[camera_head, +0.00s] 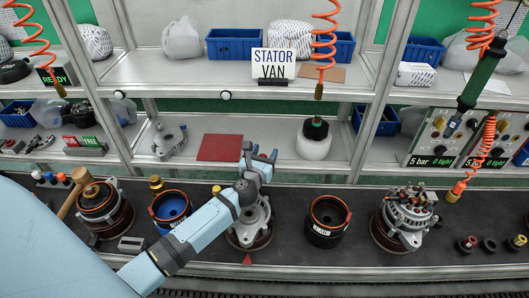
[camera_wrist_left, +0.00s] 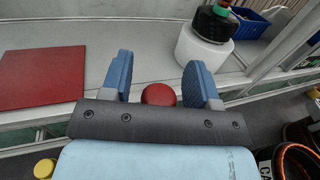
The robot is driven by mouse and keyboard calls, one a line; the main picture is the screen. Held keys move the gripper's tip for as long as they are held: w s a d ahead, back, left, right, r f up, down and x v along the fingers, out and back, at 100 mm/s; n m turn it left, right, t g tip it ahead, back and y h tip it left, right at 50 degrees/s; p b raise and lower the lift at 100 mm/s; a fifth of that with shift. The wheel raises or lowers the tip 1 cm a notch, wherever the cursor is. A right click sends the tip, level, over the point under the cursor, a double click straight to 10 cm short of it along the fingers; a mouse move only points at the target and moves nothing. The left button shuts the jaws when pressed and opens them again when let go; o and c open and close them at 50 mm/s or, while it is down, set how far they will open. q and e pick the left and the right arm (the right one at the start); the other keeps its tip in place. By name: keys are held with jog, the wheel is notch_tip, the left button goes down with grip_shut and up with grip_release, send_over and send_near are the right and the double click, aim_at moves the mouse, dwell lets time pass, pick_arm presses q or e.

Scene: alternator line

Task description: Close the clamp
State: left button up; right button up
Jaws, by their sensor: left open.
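My left gripper (camera_head: 259,158) reaches in from the left over the dark bench. Its blue fingers are apart and also show in the left wrist view (camera_wrist_left: 160,80). A round red knob (camera_wrist_left: 158,95) sits between or just beyond the fingers; I cannot tell whether they touch it. Below the gripper, a grey metal housing (camera_head: 258,222) stands on a dark round base on the bench, partly hidden by my arm. I cannot make out the clamp or its position clearly; the red knob may be its handle. My right gripper is not in view.
A dark cup with an orange rim (camera_head: 327,216) and an assembled alternator (camera_head: 405,215) stand to the right. A blue-lined cup (camera_head: 171,208) and a round part with a mallet (camera_head: 98,200) stand left. A red mat (camera_head: 220,147) and a white container (camera_head: 314,145) lie behind.

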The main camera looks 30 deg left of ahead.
pick_arm(q)
jog(key=c, duration=0.9)
